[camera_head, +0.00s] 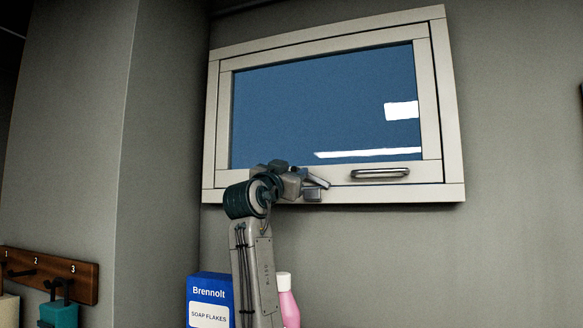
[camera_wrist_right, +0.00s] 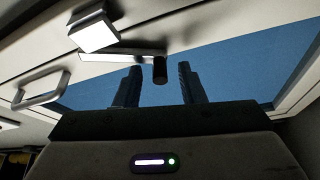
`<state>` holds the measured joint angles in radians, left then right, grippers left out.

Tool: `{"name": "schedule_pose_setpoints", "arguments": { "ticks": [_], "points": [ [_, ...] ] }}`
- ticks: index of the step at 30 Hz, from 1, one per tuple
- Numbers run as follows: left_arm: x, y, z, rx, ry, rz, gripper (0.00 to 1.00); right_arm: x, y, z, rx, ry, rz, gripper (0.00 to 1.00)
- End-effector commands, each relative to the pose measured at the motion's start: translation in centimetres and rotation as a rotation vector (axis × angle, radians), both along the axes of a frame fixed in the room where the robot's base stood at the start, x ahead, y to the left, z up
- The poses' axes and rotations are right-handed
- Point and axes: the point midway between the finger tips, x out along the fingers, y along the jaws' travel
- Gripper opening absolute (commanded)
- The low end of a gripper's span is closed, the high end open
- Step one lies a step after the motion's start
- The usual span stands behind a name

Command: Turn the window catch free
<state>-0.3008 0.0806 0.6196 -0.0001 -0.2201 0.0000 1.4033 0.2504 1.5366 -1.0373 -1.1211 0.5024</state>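The window (camera_head: 434,95) is a pale frame around a blue pane, high on the wall, and looks closed. Its catch (camera_head: 314,182) is at the bottom rail. In the right wrist view the catch shows as a pale block (camera_wrist_right: 94,31) with a flat lever (camera_wrist_right: 122,56) ending in a dark knob (camera_wrist_right: 160,70). My right gripper (camera_head: 292,184) is at the catch, partly hiding it in the head view. In the wrist view its fingers (camera_wrist_right: 158,76) are apart, with the knob between their tips and gaps visible on both sides. My left gripper is not in view.
A bar handle (camera_head: 380,173) is on the bottom rail, right of the catch. Below stand a blue soap flakes box (camera_head: 208,290) and a pink bottle (camera_head: 287,302), close to my right arm. A wooden hook rack (camera_head: 80,278) is at the far left.

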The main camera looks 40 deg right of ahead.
Motion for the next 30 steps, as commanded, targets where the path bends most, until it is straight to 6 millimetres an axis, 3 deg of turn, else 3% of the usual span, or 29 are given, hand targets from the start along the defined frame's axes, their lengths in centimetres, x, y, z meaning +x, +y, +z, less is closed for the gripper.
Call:
{"name": "schedule_pose_setpoints", "arguments": {
  "ticks": [6,12,20,30],
  "points": [
    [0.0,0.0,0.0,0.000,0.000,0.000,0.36,0.0,0.0,0.0,0.000,0.000,0.000,0.36],
    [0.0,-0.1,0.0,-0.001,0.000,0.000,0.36,0.0,0.0,0.0,0.001,0.000,0.000,0.00],
    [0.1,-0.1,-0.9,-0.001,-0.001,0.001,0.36,0.0,0.0,-0.5,-0.019,0.038,0.001,0.00],
    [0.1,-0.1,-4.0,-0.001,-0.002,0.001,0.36,0.1,0.0,-1.9,-0.157,0.302,0.001,0.00]
  ]
}}
